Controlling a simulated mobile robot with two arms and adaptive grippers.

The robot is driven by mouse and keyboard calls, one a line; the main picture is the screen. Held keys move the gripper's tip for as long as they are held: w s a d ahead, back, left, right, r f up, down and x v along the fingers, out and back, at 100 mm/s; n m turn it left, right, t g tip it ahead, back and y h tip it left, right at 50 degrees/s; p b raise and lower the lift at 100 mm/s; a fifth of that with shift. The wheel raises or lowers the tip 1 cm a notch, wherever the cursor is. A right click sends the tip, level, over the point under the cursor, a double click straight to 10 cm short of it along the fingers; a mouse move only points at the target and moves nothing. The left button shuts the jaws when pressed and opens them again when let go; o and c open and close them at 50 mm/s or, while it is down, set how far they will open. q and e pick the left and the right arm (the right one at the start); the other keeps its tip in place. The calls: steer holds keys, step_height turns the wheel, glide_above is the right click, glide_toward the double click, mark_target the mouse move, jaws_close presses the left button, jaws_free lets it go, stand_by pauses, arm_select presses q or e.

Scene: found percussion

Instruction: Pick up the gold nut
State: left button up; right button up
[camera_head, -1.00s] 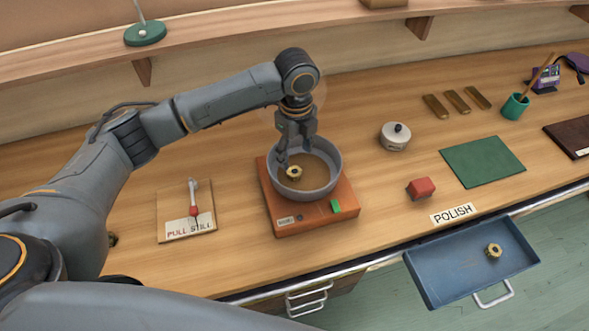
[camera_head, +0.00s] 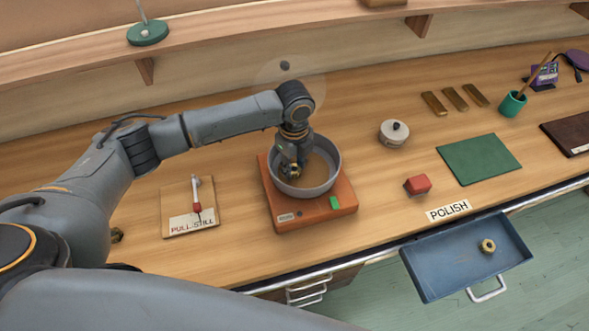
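A gold nut (camera_head: 293,175) sits low in the round grey pan (camera_head: 337,161) on the orange-brown base (camera_head: 318,217). My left gripper (camera_head: 292,168) reaches down into the pan, with its fingertips at this nut and partly covering it. I cannot tell whether the fingers are closed on it or only around it. A second gold nut (camera_head: 488,245) lies in the open blue drawer (camera_head: 440,269) at the lower right, away from the gripper. My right gripper is not in view.
A lidded grey pot (camera_head: 393,136), a red block (camera_head: 417,185) and a green mat (camera_head: 480,159) lie right of the pan. A lever board (camera_head: 178,206) is to its left. The pan's rim surrounds the gripper. A shelf (camera_head: 215,56) runs along the back.

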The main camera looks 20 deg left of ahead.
arm_select(q)
jaws_close()
steer(key=shift+w+r+b, duration=0.1)
steer(key=shift+r+b, duration=0.45)
steer(key=shift+b, duration=0.05)
steer(key=s+d+r+b, duration=0.4)
steer(key=s+d+r, duration=0.5)
steer(key=r, duration=0.3)
steer(key=shift+s+d+b, duration=0.3)
steer(key=shift+s+d, duration=0.1)
steer(key=shift+s, duration=0.2)
